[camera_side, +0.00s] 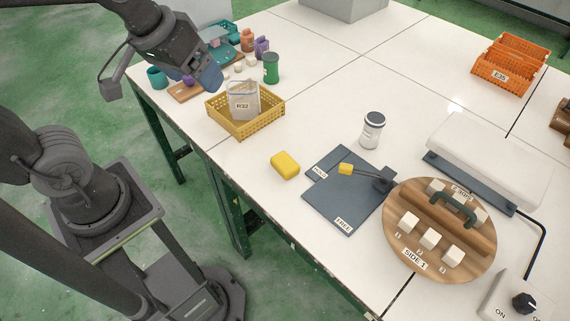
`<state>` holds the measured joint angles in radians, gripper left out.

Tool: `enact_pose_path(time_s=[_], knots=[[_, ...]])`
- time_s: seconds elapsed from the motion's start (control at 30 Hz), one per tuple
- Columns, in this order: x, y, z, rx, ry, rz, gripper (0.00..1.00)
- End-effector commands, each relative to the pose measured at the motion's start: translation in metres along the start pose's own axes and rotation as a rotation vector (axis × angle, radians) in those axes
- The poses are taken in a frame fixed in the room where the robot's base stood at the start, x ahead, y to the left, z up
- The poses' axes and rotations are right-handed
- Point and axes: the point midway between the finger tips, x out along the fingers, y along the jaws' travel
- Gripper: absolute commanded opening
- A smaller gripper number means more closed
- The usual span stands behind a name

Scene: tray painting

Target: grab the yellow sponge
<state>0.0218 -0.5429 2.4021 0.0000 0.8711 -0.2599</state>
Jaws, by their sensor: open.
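A yellow block (285,165), which looks like the sponge, lies on the white table left of the dark mat.
A yellow basket (245,125) with a bag labelled R32 (243,101) stands between my gripper and the yellow block. Bare table surrounds the yellow block.

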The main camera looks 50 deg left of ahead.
Motion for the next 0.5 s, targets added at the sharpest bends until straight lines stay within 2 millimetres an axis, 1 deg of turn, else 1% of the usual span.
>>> enact_pose_path(time_s=[0.03, 0.1, 0.17, 0.2, 0.27, 0.37, 0.5], knots=[[0.012, 0.005, -0.01, -0.073, -0.039, -0.008, 0.83], [0.029, 0.013, -0.024, -0.194, -0.078, -0.022, 0.83], [0.044, 0.018, -0.034, -0.297, -0.11, -0.038, 0.83], [0.056, 0.022, -0.04, -0.366, -0.131, -0.051, 0.83], [0.075, 0.029, -0.048, -0.468, -0.16, -0.073, 0.83], [0.11, 0.038, -0.059, -0.638, -0.204, -0.12, 0.83], [0.163, 0.051, -0.065, -0.865, -0.251, -0.198, 0.83]])
